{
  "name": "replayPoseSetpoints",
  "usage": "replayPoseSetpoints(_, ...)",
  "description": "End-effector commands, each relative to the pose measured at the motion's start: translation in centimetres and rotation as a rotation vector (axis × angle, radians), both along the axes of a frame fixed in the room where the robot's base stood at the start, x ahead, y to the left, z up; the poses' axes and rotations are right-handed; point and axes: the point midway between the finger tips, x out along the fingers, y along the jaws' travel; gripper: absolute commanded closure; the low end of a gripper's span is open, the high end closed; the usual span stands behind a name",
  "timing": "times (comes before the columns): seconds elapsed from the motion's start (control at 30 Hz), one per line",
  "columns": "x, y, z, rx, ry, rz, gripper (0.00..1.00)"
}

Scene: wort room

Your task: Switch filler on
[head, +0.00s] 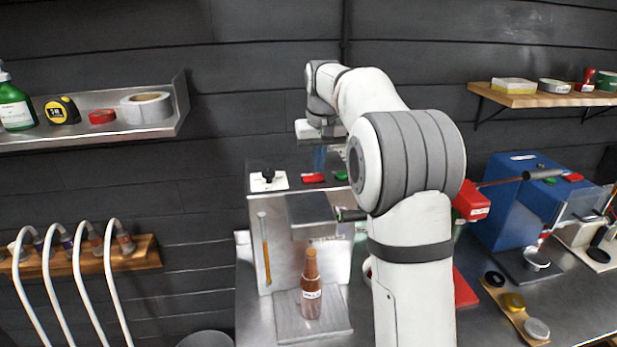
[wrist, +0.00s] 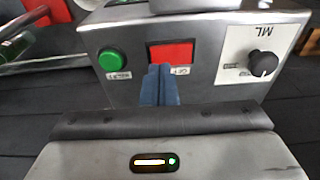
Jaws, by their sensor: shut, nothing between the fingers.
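The filler (head: 262,225) is a grey metal machine on the bench, with a brown bottle (head: 311,285) upright on its base plate. Its top panel carries a black knob (head: 268,176), a red switch or display (head: 313,177) and a green button (head: 341,175). In the wrist view the panel appears turned round, with the green button (wrist: 112,60) left, the red part (wrist: 171,53) in the middle and the knob (wrist: 263,63) right. My gripper (head: 320,165) points down over the panel. Its blue fingers (wrist: 160,70) are shut and empty, overlapping the red part's edge; contact cannot be told.
Wall shelves hold a tape roll (head: 146,107) and a green bottle (head: 14,105) at left, small items at right. Several white hoses (head: 112,285) hang at lower left. My arm hides part of the bench.

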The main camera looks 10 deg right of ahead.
Motion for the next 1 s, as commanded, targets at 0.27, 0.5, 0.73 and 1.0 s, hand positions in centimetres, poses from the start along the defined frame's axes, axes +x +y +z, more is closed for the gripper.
replayPoseSetpoints(0.27,0.0,0.0,-0.2,0.000,0.000,-0.001,1.00)
replayPoseSetpoints(0.5,0.0,-0.1,-0.6,0.000,0.000,-0.001,1.00)
replayPoseSetpoints(0.73,0.0,-0.1,-1.0,0.000,0.000,-0.001,1.00)
replayPoseSetpoints(1.0,0.0,-0.1,-1.4,0.000,0.000,-0.002,1.00)
